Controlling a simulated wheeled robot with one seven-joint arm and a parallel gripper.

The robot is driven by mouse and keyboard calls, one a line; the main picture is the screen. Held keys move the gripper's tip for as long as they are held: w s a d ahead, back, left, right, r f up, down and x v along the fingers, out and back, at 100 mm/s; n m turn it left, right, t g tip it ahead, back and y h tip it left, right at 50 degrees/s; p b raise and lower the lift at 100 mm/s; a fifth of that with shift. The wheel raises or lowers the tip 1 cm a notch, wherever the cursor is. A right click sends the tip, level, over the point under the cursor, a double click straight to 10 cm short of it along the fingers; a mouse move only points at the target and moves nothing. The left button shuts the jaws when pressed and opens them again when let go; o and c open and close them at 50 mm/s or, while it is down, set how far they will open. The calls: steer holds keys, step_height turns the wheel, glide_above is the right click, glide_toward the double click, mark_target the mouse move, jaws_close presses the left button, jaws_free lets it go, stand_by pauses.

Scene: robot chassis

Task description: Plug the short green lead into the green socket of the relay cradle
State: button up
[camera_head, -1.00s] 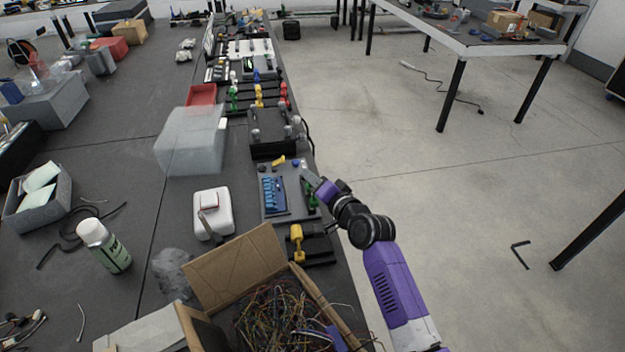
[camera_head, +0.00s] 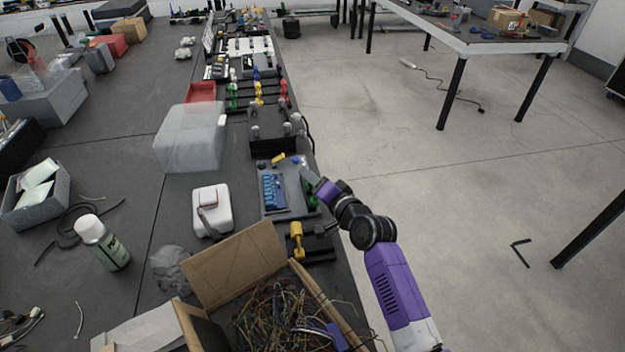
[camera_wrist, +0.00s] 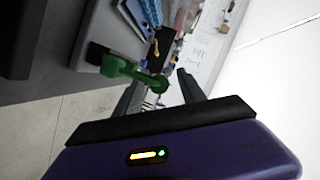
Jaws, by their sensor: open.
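The relay cradle (camera_head: 284,209) appears to be the dark grey board with a blue block (camera_head: 271,193) at the near bench edge. A green part (camera_head: 312,201), apparently the short green lead, shows at its right side, partly hidden by my gripper (camera_head: 307,175). In the wrist view the green lead (camera_wrist: 118,67) has a rounded body and a bar reaching toward my gripper (camera_wrist: 158,82). The fingers are apart, with the bar's end at or near the gap between them; contact cannot be told. I cannot make out the green socket.
A black holder with a yellow part (camera_head: 296,238) stands just nearer. An open cardboard box (camera_head: 236,267) of tangled wires lies below it. A white device (camera_head: 212,211) and a clear bin (camera_head: 188,140) stand left. Open floor lies right of the bench.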

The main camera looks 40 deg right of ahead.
steer(key=v, duration=0.7)
steer(key=shift+s, duration=0.2)
stand_by(0.4)
